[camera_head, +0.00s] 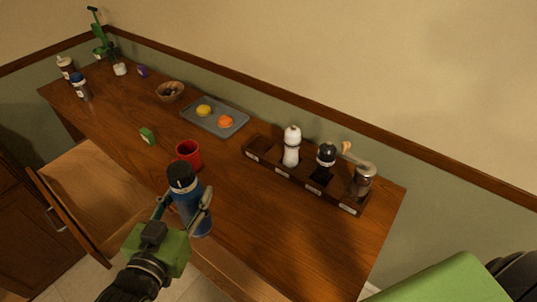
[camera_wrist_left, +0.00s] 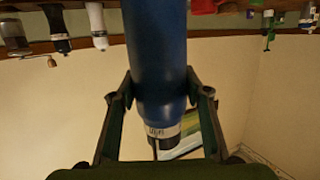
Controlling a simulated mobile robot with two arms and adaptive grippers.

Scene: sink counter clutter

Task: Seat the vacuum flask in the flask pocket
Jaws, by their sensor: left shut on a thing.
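The vacuum flask (camera_head: 185,205) is blue with a black cap and stands roughly upright in my left gripper (camera_head: 188,197), near the counter's front edge. In the left wrist view the blue flask (camera_wrist_left: 157,50) is clamped between both fingers (camera_wrist_left: 160,90), just by the white label band; its far end is cut off. A dark wooden rack (camera_head: 284,171) with labelled pockets stands at the back right, apart from the flask. Its leftmost pocket (camera_head: 262,149) looks empty; its label is too small to read. My right gripper is not in view.
A white mill (camera_head: 291,146), a black-topped mill (camera_head: 326,160) and a crank grinder (camera_head: 364,178) stand in the rack. A red cup (camera_head: 189,155) is just behind the flask. A grey tray (camera_head: 229,130) holds two round items. The counter between flask and rack is clear.

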